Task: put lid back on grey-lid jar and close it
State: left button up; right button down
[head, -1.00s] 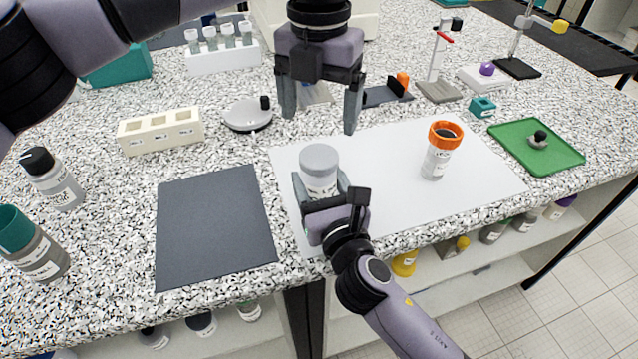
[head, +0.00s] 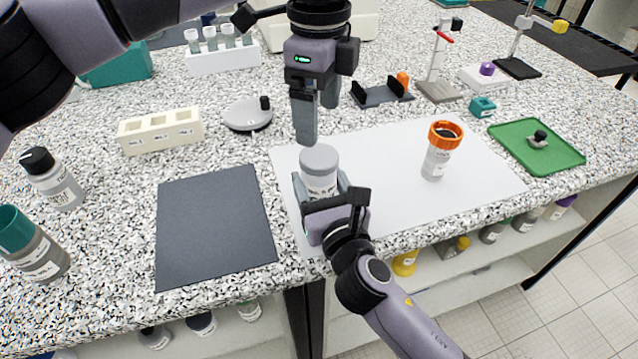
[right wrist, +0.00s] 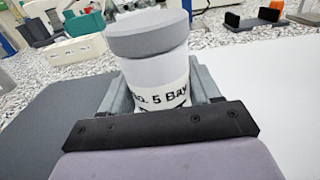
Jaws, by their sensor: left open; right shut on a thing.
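The grey-lid jar (head: 320,187) stands upright on the white mat, with a white body and label. Its grey lid (head: 319,158) sits on top of it. In the right wrist view the lid (right wrist: 147,34) looks level on the jar body (right wrist: 156,75); I cannot tell whether it is screwed tight. My right gripper (head: 321,183) is shut on the jar body, one finger on each side, below the lid. My left gripper (head: 318,122) points down above the lid, open and empty, its fingertips apart from the lid.
An orange-rimmed jar (head: 437,160) stands on the right of the white mat (head: 385,195). A dark mat (head: 215,230) lies left. A white block with holes (head: 160,131), a round grey scale (head: 247,116) and a green tray (head: 560,157) stand around.

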aim_at(319, 155)
pick_arm(q)
jog(key=n, duration=0.3)
jog(key=shift+f, duration=0.1)
dwell(0.3)
jog(key=shift+f, duration=3.9)
